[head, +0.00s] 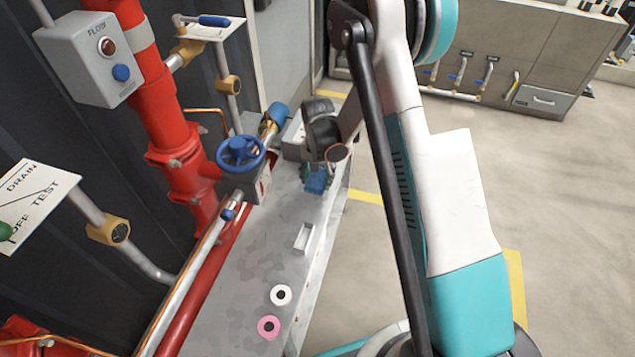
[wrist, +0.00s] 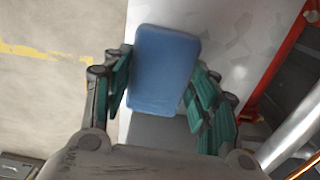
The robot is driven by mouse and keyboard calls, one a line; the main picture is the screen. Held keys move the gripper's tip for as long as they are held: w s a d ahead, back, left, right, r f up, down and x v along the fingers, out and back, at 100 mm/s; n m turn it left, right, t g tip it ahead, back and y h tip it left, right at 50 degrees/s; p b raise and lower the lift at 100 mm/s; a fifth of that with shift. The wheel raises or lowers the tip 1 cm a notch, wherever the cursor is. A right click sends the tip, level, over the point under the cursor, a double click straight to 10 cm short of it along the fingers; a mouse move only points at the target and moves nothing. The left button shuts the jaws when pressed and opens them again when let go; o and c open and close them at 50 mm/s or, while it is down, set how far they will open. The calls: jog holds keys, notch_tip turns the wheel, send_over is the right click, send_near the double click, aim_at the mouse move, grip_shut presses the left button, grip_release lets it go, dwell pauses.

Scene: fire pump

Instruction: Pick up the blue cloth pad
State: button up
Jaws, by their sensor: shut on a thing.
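The blue cloth pad (wrist: 166,70) is a flat, rounded rectangle between the green-padded fingers of my gripper (wrist: 160,88) in the wrist view. The fingers press on its left and right sides. In the head view the blue pad (head: 318,181) shows below my gripper (head: 314,172) at the far part of the grey metal bench (head: 245,268). My wrist and arm hide part of the gripper there. I cannot tell whether the pad touches the bench or is just above it.
A blue valve wheel (head: 240,153) and red pipes (head: 172,150) stand left of the gripper. A white ring (head: 281,295), a pink ring (head: 268,327) and a small pale tray (head: 303,238) are on the nearer bench. Open floor lies to the right.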

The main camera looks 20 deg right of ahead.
aim_at(318, 179)
notch_tip(318, 179, up, 14)
jog(key=p, duration=0.4)
dwell(0.3)
